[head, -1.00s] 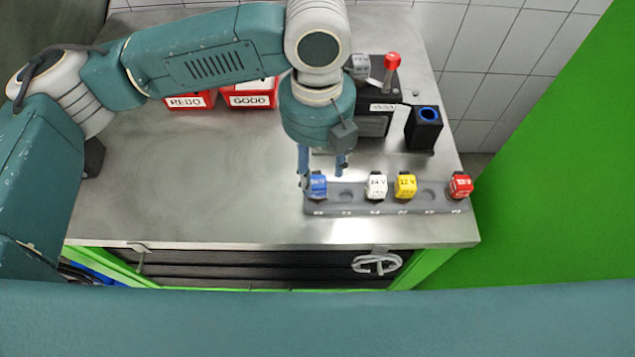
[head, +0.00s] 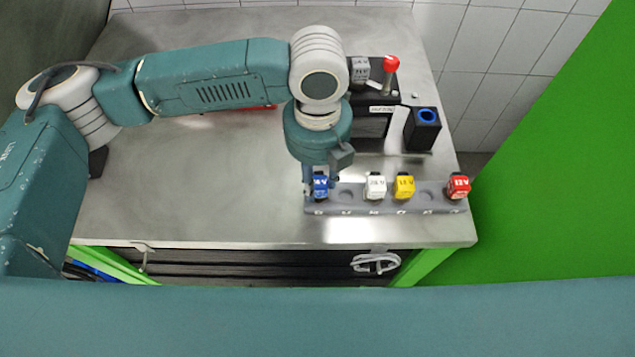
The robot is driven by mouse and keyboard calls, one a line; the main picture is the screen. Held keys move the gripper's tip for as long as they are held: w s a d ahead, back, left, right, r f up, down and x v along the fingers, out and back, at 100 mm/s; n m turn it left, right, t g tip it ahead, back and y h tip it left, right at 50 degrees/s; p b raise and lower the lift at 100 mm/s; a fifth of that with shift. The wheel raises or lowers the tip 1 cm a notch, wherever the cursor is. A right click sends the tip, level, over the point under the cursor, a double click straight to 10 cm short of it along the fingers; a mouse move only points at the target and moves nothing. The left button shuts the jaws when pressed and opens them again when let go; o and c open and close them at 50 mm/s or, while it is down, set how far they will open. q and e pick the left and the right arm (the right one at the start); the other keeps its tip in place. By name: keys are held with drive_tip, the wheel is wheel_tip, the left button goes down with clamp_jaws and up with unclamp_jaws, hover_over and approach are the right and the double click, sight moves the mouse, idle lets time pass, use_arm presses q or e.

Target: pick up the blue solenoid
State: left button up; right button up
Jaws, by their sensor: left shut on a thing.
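The blue solenoid (head: 320,186) stands at the left end of the grey holder strip (head: 345,207) on the metal table. My left gripper (head: 320,182) points down over it, with a finger on either side, shut on it. The solenoid still appears to be at its place in the strip; whether it is lifted at all I cannot tell. Its upper part is partly hidden by the gripper. My right gripper is not in view.
White (head: 375,187), yellow (head: 404,187) and red (head: 458,187) solenoids stand in the same strip. Behind are a black device with a red-knobbed lever (head: 391,64) and a black block with a blue ring (head: 426,117). The left table area (head: 190,180) is clear.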

sight(317, 181)
use_arm(q)
drive_tip(key=shift+r, duration=0.1)
wheel_tip(317, 181, up, 20)
drive_tip(key=b, duration=0.2)
idle(0.8)
